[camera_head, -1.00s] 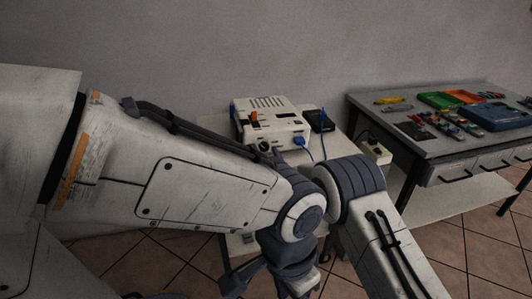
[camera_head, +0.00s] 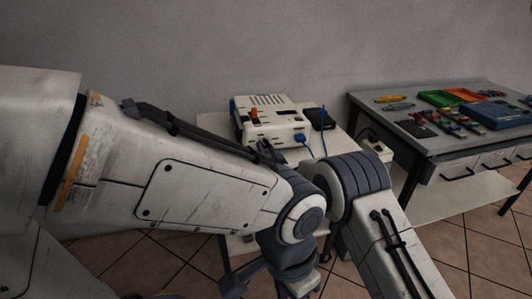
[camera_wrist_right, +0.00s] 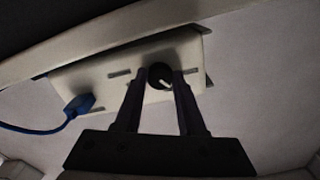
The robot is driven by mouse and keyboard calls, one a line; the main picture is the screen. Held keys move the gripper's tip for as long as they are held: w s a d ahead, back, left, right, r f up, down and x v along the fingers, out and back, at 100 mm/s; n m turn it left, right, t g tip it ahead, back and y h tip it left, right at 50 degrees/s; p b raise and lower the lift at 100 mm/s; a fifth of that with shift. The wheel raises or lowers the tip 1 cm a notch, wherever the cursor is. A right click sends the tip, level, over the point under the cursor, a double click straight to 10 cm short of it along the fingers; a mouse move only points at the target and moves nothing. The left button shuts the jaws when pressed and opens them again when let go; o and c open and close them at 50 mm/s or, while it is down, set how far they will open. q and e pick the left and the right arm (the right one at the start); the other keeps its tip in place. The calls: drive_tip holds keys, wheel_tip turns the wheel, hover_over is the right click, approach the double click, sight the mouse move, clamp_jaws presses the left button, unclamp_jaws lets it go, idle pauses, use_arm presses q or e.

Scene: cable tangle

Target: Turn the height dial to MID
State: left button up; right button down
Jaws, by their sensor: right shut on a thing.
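The height dial (camera_wrist_right: 159,75) is a round black knob with a white pointer mark, on the pale front of a white device. In the right wrist view its mark points to the lower right; no labels can be read. My right gripper (camera_wrist_right: 158,85) is shut on the dial, with one dark finger on each side. In the head view the device (camera_head: 275,117) stands on a small white table, and my right gripper (camera_head: 267,152) is at its front, partly hidden by my arm. My left gripper cannot be made out clearly among the dark parts below.
A blue plug (camera_wrist_right: 80,104) with a cable sits in the device beside the dial. A small black box (camera_head: 320,119) stands right of the device. A grey workbench (camera_head: 450,105) with trays and tools is at the right. My arms fill the foreground.

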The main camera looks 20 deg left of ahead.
drive_tip(key=m, duration=0.1)
drive_tip(key=m+b, duration=0.2)
drive_tip(key=shift+s+f+m, duration=0.1)
drive_tip(key=shift+f+m, duration=0.15)
drive_tip(key=shift+m, duration=0.05)
drive_tip(key=shift+b, duration=0.35)
drive_tip(key=shift+s+a+f+m, duration=0.1)
drive_tip(key=shift+f+m, duration=0.1)
drive_tip(key=shift+m, duration=0.1)
drive_tip(key=c, duration=0.5)
unclamp_jaws()
drive_tip(key=shift+r, duration=0.3)
